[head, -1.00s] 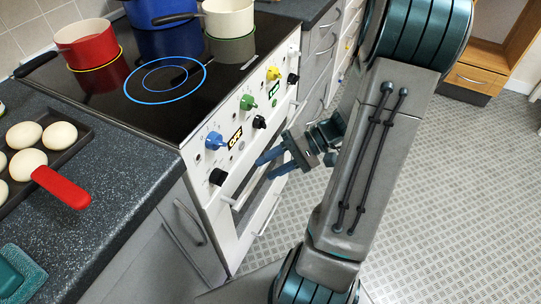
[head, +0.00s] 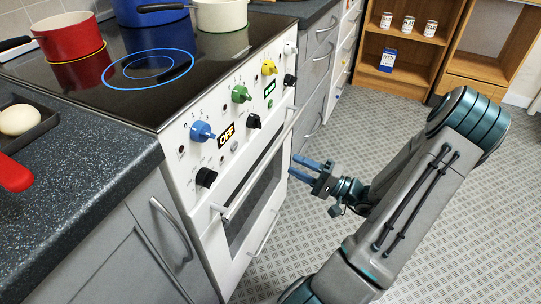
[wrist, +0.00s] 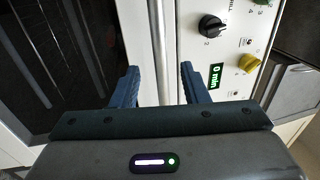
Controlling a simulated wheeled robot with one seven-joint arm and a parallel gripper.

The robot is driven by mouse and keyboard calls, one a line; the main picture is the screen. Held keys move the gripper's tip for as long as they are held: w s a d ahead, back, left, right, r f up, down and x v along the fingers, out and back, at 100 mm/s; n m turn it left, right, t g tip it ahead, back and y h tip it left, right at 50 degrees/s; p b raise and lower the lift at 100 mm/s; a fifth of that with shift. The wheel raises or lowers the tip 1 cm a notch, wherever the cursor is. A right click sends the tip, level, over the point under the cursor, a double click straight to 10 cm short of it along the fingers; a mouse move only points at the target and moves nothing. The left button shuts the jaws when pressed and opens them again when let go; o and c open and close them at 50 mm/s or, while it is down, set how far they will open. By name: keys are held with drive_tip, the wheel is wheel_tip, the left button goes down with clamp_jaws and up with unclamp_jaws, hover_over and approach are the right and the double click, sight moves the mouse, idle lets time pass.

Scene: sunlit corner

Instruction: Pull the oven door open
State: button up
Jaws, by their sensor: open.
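The oven door (head: 236,227) is white with a dark glass window and looks closed. Its pale bar handle (head: 262,166) runs along the top of the door, below the control panel. My gripper (head: 294,165) is open and empty in front of the oven, its blue fingers pointing at the handle's far part. In the wrist view my gripper (wrist: 157,76) has one finger on each side of the handle bar (wrist: 157,40). The bar lies in line with the gap; whether it is between the fingertips or just beyond them I cannot tell. Racks show dimly through the oven window (wrist: 60,60).
The control panel with several knobs (head: 240,94) sits just above the door. A red pot (head: 68,37) and a cream pot (head: 220,14) stand on the black hob (head: 100,100). Grey drawers (head: 318,75) flank the oven. The tiled floor (head: 410,130) is clear behind my arm.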

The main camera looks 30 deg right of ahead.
sight(270, 153)
drive_tip(key=b+x, duration=0.1)
drive_tip(key=x, duration=0.8)
drive_tip(key=shift+a, duration=0.1)
clamp_jaws()
